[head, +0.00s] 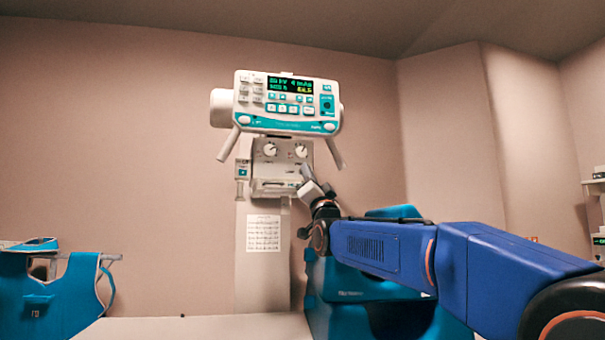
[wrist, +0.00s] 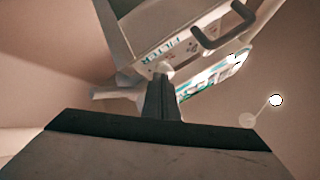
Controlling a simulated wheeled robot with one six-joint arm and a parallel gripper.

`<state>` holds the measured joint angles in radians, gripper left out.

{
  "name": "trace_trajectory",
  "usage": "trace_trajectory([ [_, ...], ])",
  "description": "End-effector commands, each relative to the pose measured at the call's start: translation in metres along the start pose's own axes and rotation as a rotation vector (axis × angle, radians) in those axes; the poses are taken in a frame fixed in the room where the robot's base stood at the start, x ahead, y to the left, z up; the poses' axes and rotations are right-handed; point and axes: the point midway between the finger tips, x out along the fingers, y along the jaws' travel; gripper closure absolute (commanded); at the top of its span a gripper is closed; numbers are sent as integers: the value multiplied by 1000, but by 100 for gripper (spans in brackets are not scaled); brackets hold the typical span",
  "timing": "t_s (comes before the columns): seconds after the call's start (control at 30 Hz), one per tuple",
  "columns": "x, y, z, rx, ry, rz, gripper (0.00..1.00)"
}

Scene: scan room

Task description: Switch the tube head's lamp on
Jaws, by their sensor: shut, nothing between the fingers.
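The white tube head (head: 222,108) hangs on its column in the head view, with a lit display and teal-trimmed buttons on its front panel. Below it is a pale box (head: 286,168) with two round dials (head: 270,149) and a slot near its bottom. My gripper (head: 305,171) is at the lower right of this box, pointing up. In the wrist view my gripper (wrist: 163,74) is shut and empty, its tips close to the box face (wrist: 185,22) marked FILTER. I cannot tell whether they touch. The lamp's switch and its state are not clear.
A dark handle (wrist: 224,30) juts from the box in the wrist view. Two grey handles (head: 228,145) slant down from the tube head. A teal unit (head: 340,290) stands under my arm. A teal apron (head: 45,295) hangs at left. A printed sheet (head: 263,233) is on the column.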

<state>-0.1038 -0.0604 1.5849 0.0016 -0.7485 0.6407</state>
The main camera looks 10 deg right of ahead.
Motion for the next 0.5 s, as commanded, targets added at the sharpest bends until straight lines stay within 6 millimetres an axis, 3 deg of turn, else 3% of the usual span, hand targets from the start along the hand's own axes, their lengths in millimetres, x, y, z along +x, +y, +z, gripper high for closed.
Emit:
trace_trajectory([
  [0.5, 11, 8, 8, 0, 0, 0, 100],
])
